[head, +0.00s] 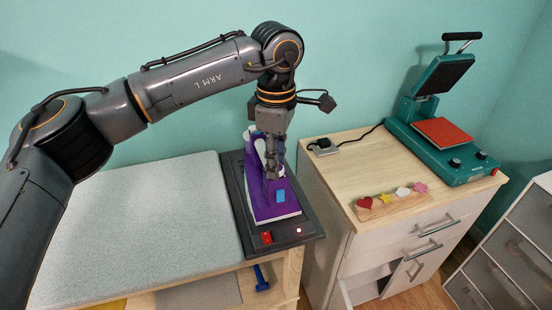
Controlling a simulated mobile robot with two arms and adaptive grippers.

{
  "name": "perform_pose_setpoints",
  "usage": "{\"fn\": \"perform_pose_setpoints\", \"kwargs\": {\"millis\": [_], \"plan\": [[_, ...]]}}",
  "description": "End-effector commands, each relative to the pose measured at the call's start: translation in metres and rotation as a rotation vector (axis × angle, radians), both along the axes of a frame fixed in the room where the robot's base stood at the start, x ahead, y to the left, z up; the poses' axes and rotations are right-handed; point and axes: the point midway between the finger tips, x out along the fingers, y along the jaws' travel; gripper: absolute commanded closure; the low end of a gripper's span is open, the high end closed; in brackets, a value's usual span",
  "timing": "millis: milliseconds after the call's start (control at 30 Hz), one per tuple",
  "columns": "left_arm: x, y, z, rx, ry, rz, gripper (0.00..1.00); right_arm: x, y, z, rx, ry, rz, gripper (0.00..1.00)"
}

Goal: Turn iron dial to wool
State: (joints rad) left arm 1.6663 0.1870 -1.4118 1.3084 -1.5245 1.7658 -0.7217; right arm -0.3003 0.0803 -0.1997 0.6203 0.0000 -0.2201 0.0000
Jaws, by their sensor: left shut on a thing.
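A purple and white iron (262,208) lies on a dark stand (310,226) at the right end of the ironing table. A light-blue patch (280,195) shows on its top. My left gripper (272,176) reaches down from above and is shut on the iron's dial, at the top of the iron behind the blue patch. The fingers hide most of the dial, so its setting and marks cannot be read. My right gripper is not in view.
The stand has a red switch (266,237) and a lit light (299,230) at its front. A grey ironing pad (150,215) lies left. A wooden cabinet (345,170) at right holds a teal heat press (440,160) and a board with small colored shapes (392,203).

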Motion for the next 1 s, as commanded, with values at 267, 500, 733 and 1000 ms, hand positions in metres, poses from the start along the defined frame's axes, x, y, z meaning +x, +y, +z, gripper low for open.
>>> {"fn": "perform_pose_setpoints", "kwargs": {"millis": [267,500,733,1000], "plan": [[0.0002,-0.0003,0.0006,-0.001,-0.002,-0.263,1.00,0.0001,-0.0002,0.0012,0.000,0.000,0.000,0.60],[0.0003,-0.0002,0.0005,-0.001,-0.002,-0.491,1.00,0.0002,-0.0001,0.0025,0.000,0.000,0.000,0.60],[0.0003,-0.0002,0.0005,-0.001,-0.002,-0.703,1.00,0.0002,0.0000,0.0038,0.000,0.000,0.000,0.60],[0.0003,-0.0002,0.0004,-0.001,-0.002,-0.904,1.00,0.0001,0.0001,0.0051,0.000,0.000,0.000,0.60]]}}
